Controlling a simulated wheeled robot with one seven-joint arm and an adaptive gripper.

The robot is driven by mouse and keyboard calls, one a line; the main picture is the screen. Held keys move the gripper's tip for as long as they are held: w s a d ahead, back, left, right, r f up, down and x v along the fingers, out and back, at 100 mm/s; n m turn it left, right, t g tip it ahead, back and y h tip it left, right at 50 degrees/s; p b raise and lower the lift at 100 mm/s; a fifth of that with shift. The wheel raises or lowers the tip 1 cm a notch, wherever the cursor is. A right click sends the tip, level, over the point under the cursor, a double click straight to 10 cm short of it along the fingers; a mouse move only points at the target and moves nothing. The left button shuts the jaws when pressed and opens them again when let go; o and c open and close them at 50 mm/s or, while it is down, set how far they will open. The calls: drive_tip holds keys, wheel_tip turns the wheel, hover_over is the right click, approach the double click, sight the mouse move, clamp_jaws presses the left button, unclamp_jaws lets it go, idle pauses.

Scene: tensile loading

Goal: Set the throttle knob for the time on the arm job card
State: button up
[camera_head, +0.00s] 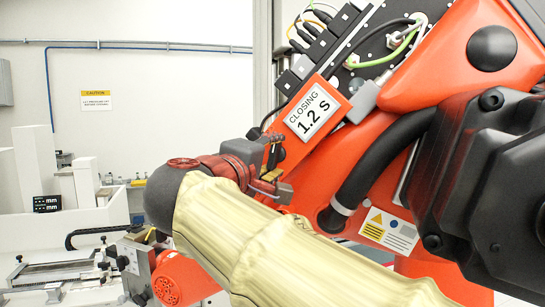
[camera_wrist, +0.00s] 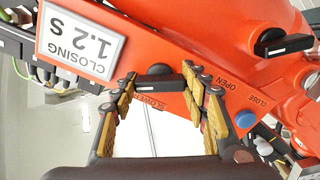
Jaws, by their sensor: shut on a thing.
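The arm job card (camera_head: 312,107) is a white label reading "CLOSING 1.2 S" on the orange arm. It shows upside down in the wrist view (camera_wrist: 82,42). The throttle knob (camera_wrist: 158,82) is black, with a bar and a pale line that lies nearly level in the wrist view. My gripper (camera_wrist: 158,84) has its yellow-padded fingertips on either side of the knob and is shut on it. Lettering just below the knob is partly hidden and seems to read "SLOWER". In the head view my gripper (camera_head: 272,168) is beside the orange plate below the card; the knob is hidden there.
A second black knob (camera_wrist: 284,43) is at the wrist view's upper right. "OPEN" and "CLOSE" lettering and a blue button (camera_wrist: 244,127) are right of my fingers. A black hose (camera_head: 375,165) runs along the orange arm. A red-and-grey machine (camera_head: 165,275) stands at lower left.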

drive_tip(key=o, duration=1.2)
drive_tip(key=shift+a, duration=0.1)
drive_tip(key=v, duration=1.2)
